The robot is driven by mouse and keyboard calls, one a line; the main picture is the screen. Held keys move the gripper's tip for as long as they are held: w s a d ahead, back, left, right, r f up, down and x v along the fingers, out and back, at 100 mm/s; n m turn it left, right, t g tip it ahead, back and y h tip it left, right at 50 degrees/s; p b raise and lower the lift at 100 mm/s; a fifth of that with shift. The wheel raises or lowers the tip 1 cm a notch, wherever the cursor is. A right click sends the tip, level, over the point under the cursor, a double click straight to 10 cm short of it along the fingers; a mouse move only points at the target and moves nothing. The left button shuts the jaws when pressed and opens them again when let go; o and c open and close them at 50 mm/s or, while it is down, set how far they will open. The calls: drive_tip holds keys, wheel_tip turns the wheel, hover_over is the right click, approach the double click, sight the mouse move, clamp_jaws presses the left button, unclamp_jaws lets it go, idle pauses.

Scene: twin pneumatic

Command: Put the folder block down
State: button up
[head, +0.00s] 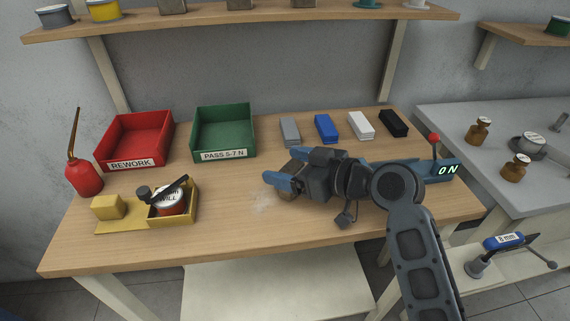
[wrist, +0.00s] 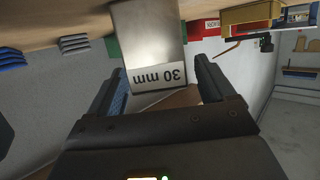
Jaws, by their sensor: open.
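A grey metal block labelled "30 mm" (wrist: 148,40), which I take to be the folder block, lies ahead of and between my fingers in the wrist view, its label upside down. In the head view only a small brownish part of the block (head: 291,167) shows among my fingers. My gripper (head: 284,171) is low over the middle of the workbench (head: 225,230), pointing left. Its jaws (wrist: 157,72) are open, one finger on each side of the block. The block seems to rest on the bench; its underside is hidden.
A red REWORK tray (head: 131,163) and a green PASS tray (head: 224,154) stand at the back left. Grey, blue, white and black blocks (head: 326,128) line the back right. A yellow fixture (head: 172,221) and red oil can (head: 83,176) are at left. The front middle is clear.

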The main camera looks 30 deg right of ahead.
drive_tip(key=b+v, duration=0.1)
drive_tip(key=v, duration=0.9)
drive_tip(key=shift+s, duration=0.35)
drive_tip(key=shift+d+r, duration=0.1)
drive_tip(key=shift+d, duration=0.05)
idle(0.7)
